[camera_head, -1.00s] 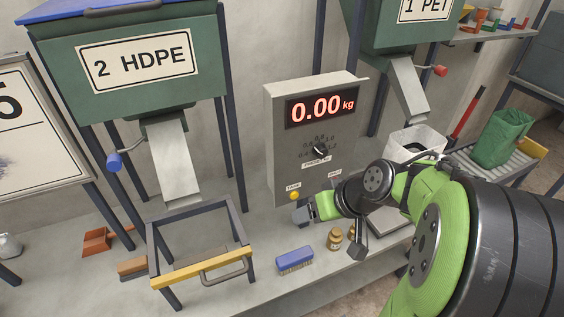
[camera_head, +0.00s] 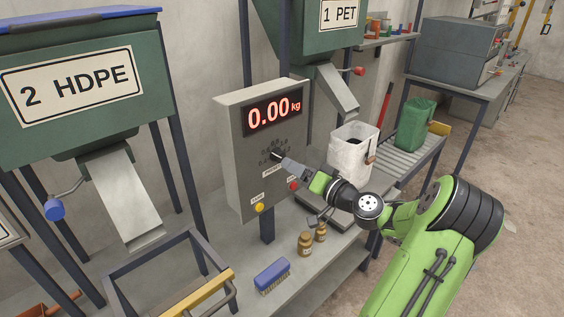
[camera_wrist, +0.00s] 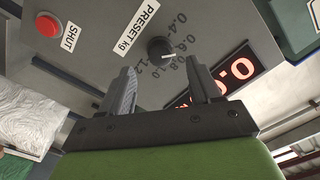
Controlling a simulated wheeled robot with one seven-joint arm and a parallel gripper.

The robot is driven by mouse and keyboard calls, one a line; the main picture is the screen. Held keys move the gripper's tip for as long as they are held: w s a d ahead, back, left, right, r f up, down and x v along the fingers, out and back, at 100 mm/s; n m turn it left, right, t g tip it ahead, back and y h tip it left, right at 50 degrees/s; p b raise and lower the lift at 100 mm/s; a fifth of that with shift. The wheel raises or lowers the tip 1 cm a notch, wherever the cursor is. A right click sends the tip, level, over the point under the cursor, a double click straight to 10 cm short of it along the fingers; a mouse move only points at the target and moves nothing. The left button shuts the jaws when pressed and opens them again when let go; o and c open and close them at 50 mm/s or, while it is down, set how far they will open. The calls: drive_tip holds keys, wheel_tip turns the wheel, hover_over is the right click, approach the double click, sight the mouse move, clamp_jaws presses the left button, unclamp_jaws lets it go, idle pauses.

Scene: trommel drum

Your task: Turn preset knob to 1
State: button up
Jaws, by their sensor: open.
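The preset knob (camera_wrist: 159,48) is a small black dial with a white mark, on the grey control box (camera_head: 232,158). In the wrist view, numbers from 0.4 to 1.2 curve around it. The white mark faces the 0.6 to 0.8 side, but its exact setting is too small to tell. My gripper (camera_wrist: 163,76) is open, its two fingers pointing at the panel just short of the knob, with nothing between them.
The box display (camera_head: 273,111) reads 0.00 kg. A red button (camera_head: 293,186) and a yellow button (camera_head: 259,207) sit below the knob. A white bin (camera_head: 350,158) is to the right.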

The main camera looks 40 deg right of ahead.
sight(279, 156)
drive_tip(key=w, duration=0.5)
drive_tip(key=shift+w, duration=0.35)
drive_tip(key=c, duration=1)
drive_tip(key=shift+c, duration=0.2)
